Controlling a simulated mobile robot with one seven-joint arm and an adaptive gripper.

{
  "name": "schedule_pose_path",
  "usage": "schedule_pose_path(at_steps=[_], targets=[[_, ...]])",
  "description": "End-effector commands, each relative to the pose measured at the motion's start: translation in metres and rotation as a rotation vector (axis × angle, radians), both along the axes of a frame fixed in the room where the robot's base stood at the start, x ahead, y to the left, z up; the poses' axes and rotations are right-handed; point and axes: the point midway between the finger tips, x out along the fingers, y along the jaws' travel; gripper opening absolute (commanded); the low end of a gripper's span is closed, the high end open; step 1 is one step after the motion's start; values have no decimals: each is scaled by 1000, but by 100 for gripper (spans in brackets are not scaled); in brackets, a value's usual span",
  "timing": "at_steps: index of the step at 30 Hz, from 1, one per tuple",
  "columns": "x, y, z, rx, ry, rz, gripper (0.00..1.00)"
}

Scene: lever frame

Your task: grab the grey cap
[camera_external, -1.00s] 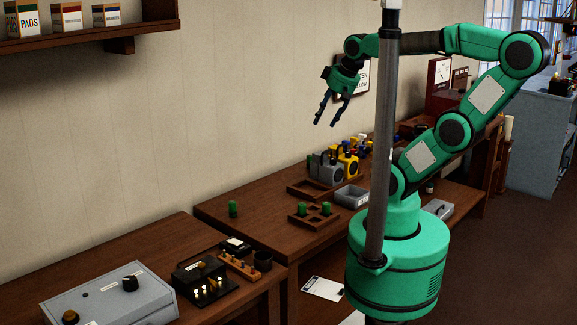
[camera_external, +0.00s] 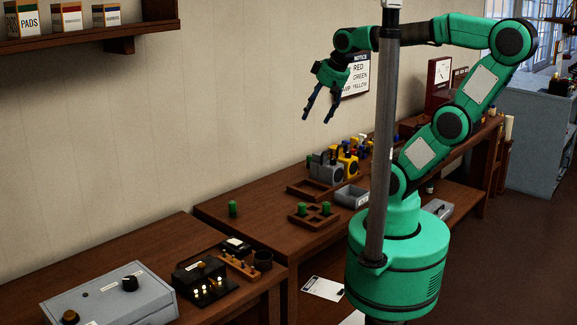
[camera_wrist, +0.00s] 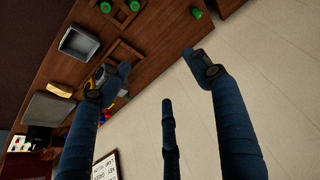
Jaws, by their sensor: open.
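My gripper (camera_external: 317,118) is open and empty, high above the back table, in front of the wall. Its dark blue fingers are spread in the wrist view (camera_wrist: 158,72), with nothing between them. I cannot pick out a grey cap with certainty. A grey block with a dark handle (camera_external: 325,169) stands on the back table beside a similar yellow one (camera_external: 348,165), below and apart from my gripper. In the wrist view a finger partly hides that area.
A grey tray (camera_external: 351,196) and a wooden holder with green pegs (camera_external: 312,219) are on the back table. A lone green peg (camera_external: 233,209) stands to the left. A grey post (camera_external: 383,130) rises before my arm. A notice (camera_external: 356,76) hangs on the wall.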

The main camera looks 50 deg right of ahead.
Motion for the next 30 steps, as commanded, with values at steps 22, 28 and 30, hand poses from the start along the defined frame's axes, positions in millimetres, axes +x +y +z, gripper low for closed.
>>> schedule_pose_path(at_steps=[22, 28, 30], targets=[[121, 103, 23, 72, 127, -1, 63], [150, 139, 19, 83, 162, -4, 63], [160, 154, 17, 86, 174, -5, 63]])
